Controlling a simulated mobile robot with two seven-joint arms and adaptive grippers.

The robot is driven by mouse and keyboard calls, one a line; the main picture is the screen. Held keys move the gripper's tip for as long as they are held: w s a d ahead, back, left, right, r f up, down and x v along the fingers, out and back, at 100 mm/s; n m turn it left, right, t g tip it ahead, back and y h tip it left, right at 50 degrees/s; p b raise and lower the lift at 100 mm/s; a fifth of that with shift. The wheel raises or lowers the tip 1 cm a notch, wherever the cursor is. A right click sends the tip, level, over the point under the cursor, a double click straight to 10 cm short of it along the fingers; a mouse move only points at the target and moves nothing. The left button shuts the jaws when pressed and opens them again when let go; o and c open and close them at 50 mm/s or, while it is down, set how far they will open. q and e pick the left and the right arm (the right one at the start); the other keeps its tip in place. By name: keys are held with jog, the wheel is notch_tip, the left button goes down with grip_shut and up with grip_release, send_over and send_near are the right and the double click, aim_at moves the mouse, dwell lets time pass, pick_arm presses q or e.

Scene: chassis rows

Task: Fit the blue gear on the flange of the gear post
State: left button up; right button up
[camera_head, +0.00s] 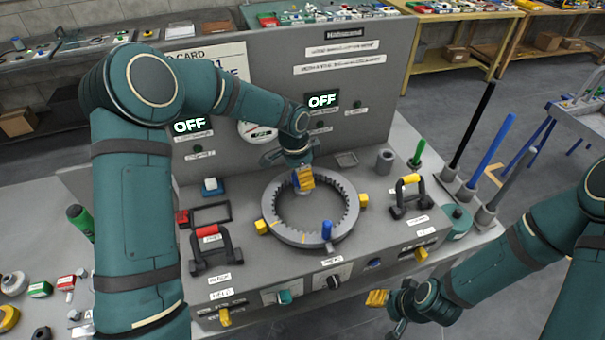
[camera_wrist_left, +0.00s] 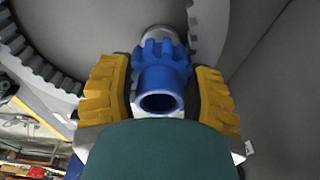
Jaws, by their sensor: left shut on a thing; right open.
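My left gripper (camera_head: 304,180) is shut at the far inner side of the grey toothed ring (camera_head: 352,222). In the left wrist view its yellow fingers (camera_wrist_left: 166,95) stand on both sides of the blue gear (camera_wrist_left: 160,90), a toothed wheel with a hollow hub facing the camera. A pale metal round part (camera_wrist_left: 158,31), seemingly the gear post, shows just behind the gear. Whether the gear sits on its flange cannot be told. In the head view the gear is hidden by the gripper. My right gripper (camera_head: 385,302) is open at the front right, away from the ring.
A red-topped handle (camera_head: 210,248) stands left, a yellow-topped handle (camera_head: 410,192) right. A grey panel (camera_head: 350,110) with OFF displays rises behind. Tall rods (camera_head: 487,160) stand at right.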

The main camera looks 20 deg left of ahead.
pick_arm(q)
jog(key=shift+f, duration=0.3)
dwell(0.4)
jog(key=shift+f+b, duration=0.35)
jog(key=shift+b, duration=0.1)
jog(key=shift+f, duration=0.2)
jog(key=o, duration=1.3)
jog(key=shift+o, duration=0.2)
jog(key=r, duration=0.4)
jog(key=a+r, duration=0.1)
jog(key=r, duration=0.3)
jog(key=s+r, duration=0.1)
jog(key=r, duration=0.3)
jog(key=shift+a, duration=0.2)
